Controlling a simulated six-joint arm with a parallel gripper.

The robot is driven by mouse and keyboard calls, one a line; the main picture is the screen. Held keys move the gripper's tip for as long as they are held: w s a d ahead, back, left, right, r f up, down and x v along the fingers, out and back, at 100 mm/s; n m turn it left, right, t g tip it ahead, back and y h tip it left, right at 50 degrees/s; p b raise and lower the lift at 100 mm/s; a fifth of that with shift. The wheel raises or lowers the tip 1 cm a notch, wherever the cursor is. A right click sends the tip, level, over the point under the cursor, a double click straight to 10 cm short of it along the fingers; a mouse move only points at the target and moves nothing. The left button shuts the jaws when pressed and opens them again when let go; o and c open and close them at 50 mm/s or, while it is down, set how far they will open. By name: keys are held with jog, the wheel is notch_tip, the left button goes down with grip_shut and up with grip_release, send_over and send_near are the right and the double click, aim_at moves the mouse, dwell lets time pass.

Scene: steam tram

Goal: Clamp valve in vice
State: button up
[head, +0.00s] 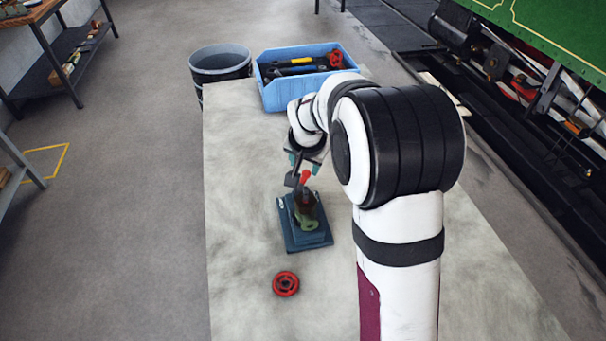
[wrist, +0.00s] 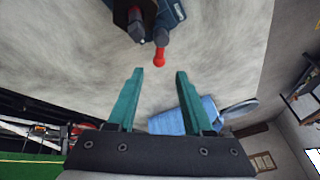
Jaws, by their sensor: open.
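The blue vice (head: 307,238) stands on the pale bench in the head view. An olive-brown body, seemingly the valve (head: 308,212), sits upright at its jaws; whether it is gripped by them I cannot tell. A red-ended handle (head: 305,177) rises there and its red tip (wrist: 159,58) shows in the wrist view, just beyond my fingertips. My gripper (wrist: 160,73) is open and empty, with its teal fingers apart. In the head view my gripper (head: 300,166) is just above and behind the vice, partly hidden by my arm. The vice (wrist: 168,14) is cut off in the wrist view.
A red handwheel (head: 286,284) lies flat on the bench in front of the vice. A blue crate (head: 284,97) of tools stands at the bench's far end, beside a dark bin (head: 220,66). The bench (head: 240,180) is clear left of the vice.

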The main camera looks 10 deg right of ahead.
aim_at(303, 179)
jog(key=x, duration=1)
jog(key=shift+f, duration=0.1)
grip_shut()
